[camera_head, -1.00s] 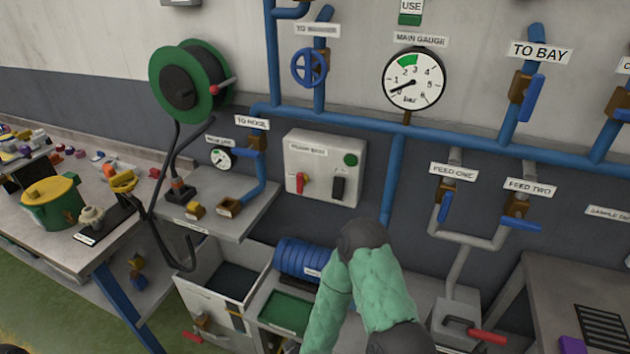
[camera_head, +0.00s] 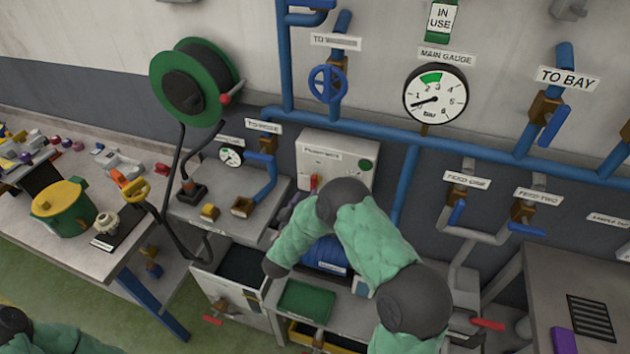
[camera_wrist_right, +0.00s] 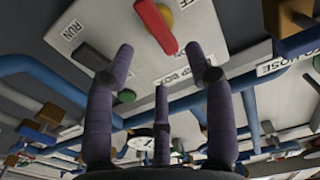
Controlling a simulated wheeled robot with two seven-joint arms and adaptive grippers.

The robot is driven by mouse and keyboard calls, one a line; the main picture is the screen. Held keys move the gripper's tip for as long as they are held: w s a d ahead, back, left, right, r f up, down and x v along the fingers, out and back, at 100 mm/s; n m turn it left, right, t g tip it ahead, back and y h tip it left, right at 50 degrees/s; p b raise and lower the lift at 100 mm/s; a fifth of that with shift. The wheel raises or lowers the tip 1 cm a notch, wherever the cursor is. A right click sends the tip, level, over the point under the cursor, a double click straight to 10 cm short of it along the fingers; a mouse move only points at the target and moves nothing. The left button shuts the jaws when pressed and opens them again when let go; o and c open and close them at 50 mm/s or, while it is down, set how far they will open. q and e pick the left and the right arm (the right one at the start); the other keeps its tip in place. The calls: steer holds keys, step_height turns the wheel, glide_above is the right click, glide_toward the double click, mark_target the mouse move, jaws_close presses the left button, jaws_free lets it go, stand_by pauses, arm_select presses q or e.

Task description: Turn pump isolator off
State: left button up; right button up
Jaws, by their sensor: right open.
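The pump box (camera_head: 338,150) is a pale box on the wall with a small red handle (camera_head: 315,182) at its lower left and a green button. In the right wrist view the red handle (camera_wrist_right: 157,25) stands tilted on the pale panel, with a RUN label and a partly cut-off label near it. I cannot tell which label it points to. My right gripper (camera_head: 296,200) is just below the box, partly hidden by my arm. Its open, empty fingers (camera_wrist_right: 165,62) point at the panel, apart from the handle. My left gripper is out of view.
A grey shelf (camera_head: 215,208) with a small gauge above it is left of the box. A blue pipe (camera_head: 405,185) runs down at the right. A blue drum (camera_head: 325,256) and green tray (camera_head: 305,300) are below. A hose reel (camera_head: 190,82) hangs at the upper left.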

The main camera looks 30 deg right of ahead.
steer(key=x, duration=0.8)
steer(key=shift+w+d, duration=0.25)
steer(key=shift+d, duration=0.05)
steer(key=c, duration=0.9)
